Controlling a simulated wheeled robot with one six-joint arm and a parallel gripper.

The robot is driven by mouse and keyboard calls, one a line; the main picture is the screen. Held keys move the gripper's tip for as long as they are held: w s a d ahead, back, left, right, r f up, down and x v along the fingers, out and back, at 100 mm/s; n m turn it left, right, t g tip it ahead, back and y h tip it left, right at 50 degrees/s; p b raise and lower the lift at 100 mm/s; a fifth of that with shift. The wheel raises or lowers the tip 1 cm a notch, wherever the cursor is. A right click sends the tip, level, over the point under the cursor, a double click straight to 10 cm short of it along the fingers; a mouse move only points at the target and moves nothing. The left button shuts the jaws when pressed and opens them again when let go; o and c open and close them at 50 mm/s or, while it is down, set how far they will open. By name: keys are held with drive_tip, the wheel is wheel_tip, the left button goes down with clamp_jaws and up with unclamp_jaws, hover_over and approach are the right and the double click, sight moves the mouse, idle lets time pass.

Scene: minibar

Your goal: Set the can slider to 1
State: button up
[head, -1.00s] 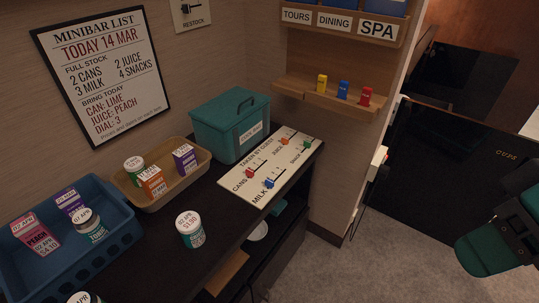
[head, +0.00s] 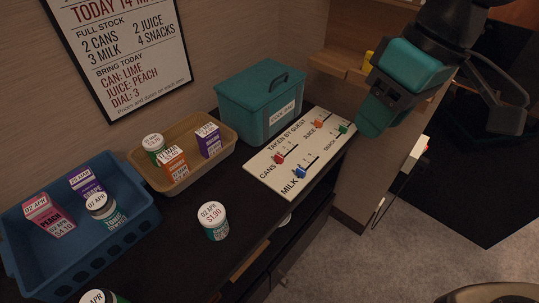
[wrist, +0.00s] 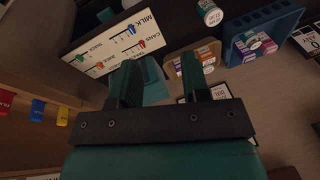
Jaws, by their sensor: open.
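The "taken by guest" slider board (head: 262,172) lies flat on the dark counter, with CANS, MILK, JUICE and SNACK tracks. The can slider's red knob (head: 279,158) stands on the CANS track; its tick number is too small to read. It also shows in the wrist view (wrist: 142,45). My gripper (head: 375,116) hangs to the right of the board, above and apart from the knobs. In the wrist view my gripper (wrist: 160,72) is open with nothing between its fingers, and the board is beyond them, upper left.
A teal cool bag (head: 260,100) stands behind the board. A tan tray (head: 215,165) and a blue crate (head: 140,235) hold cartons and tubs. A loose tub (head: 213,220) stands on the counter. A wooden shelf (head: 338,66) is behind my arm.

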drive_tip(key=w+a+f+n+h+b, duration=0.15)
drive_tip(key=w+a+f, duration=0.3)
drive_tip(key=w, duration=0.55)
drive_tip(key=h+b, duration=0.2)
drive_tip(key=b, duration=0.1)
hover_over(280, 157)
wheel_tip(280, 157, down, 9)
drive_tip(key=shift+n+y, duration=0.25)
drive_tip(key=shift+n, duration=0.2)
wheel_tip(280, 157, down, 17)
drive_tip(key=shift+r, duration=0.1)
